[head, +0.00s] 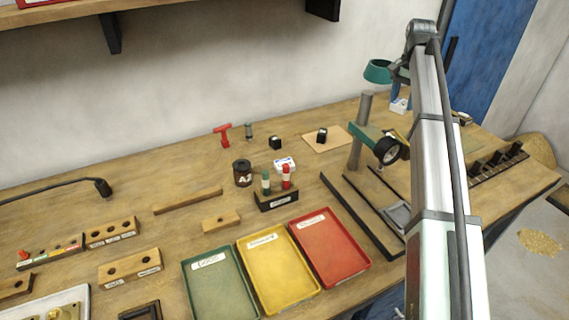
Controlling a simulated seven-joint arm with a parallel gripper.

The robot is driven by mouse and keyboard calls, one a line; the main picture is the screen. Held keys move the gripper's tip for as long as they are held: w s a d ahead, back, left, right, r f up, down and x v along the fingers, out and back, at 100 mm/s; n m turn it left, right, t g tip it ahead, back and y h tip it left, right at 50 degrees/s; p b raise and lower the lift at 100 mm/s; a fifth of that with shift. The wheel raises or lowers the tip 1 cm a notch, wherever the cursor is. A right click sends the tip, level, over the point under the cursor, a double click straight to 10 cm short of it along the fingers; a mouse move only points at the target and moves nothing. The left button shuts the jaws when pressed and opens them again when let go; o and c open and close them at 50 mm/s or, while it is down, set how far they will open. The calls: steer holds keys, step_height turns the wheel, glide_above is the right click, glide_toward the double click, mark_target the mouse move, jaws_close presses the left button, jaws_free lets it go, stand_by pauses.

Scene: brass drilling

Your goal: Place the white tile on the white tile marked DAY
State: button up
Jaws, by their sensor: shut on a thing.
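A small white tile (285,163) with a dark blue mark lies on the bench behind the red and green bottles; its lettering is too small to read. Another small white piece with a blue mark (399,105) shows at the back right, just left of my arm, below my gripper (401,90). My gripper is small here and mostly hidden behind my arm. It is shut on what looks like this white tile. The fingertips, and any gap between the piece and the bench, cannot be made out.
A green drill press (362,130) stands left of my arm. A rack with two bottles (277,200) and a dark jar (242,173) stand near the first tile. Green (190,282), yellow (243,266) and red trays (361,258) lie in front.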

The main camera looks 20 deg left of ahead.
steer(key=s+a+n, duration=0.2)
steer(key=s+a, duration=0.5)
steer(key=a, duration=0.4)
steer(key=s+a+n, duration=0.1)
steer(key=s+a, duration=0.5)
steer(key=a, duration=0.4)
steer(key=s+a+n, duration=0.2)
steer(key=s+a, duration=0.5)
steer(key=a, duration=0.4)
steer(key=shift+d+f, duration=0.15)
steer(key=shift+f, duration=7.45)
steer(key=shift+f, duration=0.15)
steer(key=o, duration=1)
steer(key=shift+o, duration=0.2)
step_height(320, 180, up, 12)
steer(key=shift+r, duration=0.2)
